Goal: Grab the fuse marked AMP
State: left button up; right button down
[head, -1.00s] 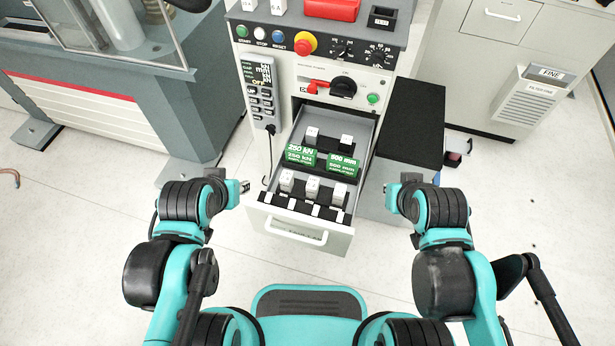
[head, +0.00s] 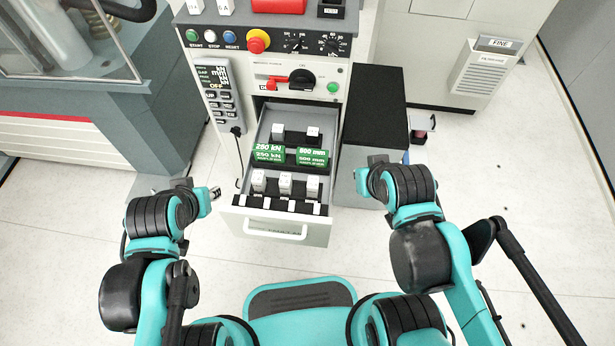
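The open drawer (head: 315,232) holds white block-like pieces that may be the fuses. Three stand in the front row: left (head: 259,181), middle (head: 285,183) and right (head: 312,186). Two more stand at the back, left (head: 278,131) and right (head: 313,133). Their markings are too small to read, so I cannot tell which says AMP. My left gripper (head: 214,192) is left of the drawer, apart from it. My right gripper (head: 362,180) is to its right, over or beside the grey side of the black-topped box. Both hold nothing visible; their finger opening is unclear.
Green blocks marked 250 kN (head: 269,152) and 500 mm (head: 312,157) sit mid-drawer. The control panel (head: 265,40) with a red switch (head: 273,83) rises above. A black-topped box (head: 375,110) stands right of the drawer. The floor at right is mostly clear.

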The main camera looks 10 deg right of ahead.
aim_at(286, 183)
jog(key=k+l+u, duration=0.1)
jog(key=l+u, duration=0.15)
jog(key=k+l+u, duration=0.2)
jog(key=l, duration=0.25)
jog(key=k+l+u, duration=0.25)
jog(key=i+l, duration=0.1)
